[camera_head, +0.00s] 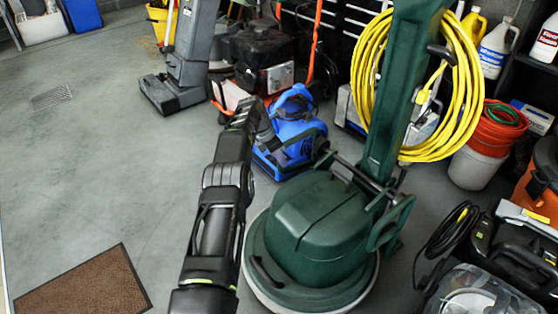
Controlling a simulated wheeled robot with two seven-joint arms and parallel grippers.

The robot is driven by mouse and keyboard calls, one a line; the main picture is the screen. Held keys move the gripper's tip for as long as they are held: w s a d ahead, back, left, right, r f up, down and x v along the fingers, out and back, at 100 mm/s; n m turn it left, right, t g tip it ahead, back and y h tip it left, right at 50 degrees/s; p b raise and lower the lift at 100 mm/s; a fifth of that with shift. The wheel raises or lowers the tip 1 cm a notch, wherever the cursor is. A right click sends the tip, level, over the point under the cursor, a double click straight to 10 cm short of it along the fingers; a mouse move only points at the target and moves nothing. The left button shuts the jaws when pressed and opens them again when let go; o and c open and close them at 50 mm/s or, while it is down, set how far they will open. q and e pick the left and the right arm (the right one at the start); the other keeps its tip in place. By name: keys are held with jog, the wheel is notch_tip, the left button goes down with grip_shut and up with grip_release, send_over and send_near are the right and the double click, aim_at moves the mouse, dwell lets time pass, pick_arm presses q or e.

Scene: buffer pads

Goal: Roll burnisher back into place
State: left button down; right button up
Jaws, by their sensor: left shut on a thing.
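The burnisher (318,228) is a green floor machine with a round base. It stands upright on the grey floor right of centre. Its green column (392,110) rises and leaves the top of the picture, so its handle top is hidden. My left arm comes up from the bottom, left of the burnisher's base. My left gripper (252,118) is at its far end, in front of the dark and blue machines. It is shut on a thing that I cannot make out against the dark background. My right gripper is not in view.
A blue machine (290,135) stands just behind the burnisher. A grey upright machine (183,65) is at the back. A yellow cord coil (455,90) hangs beside the column. Tools and a clear-lidded case (470,293) crowd the right. A brown mat (85,285) lies on open floor at left.

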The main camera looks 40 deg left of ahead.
pick_arm(q)
jog(key=shift+a, duration=0.1)
jog(key=c, duration=1.3)
grip_release()
jog(key=shift+o, duration=0.2)
jog(key=shift+r, duration=0.15)
jog(key=p+v, duration=0.3)
jog(key=v, duration=0.4)
jog(key=shift+r, duration=0.2)
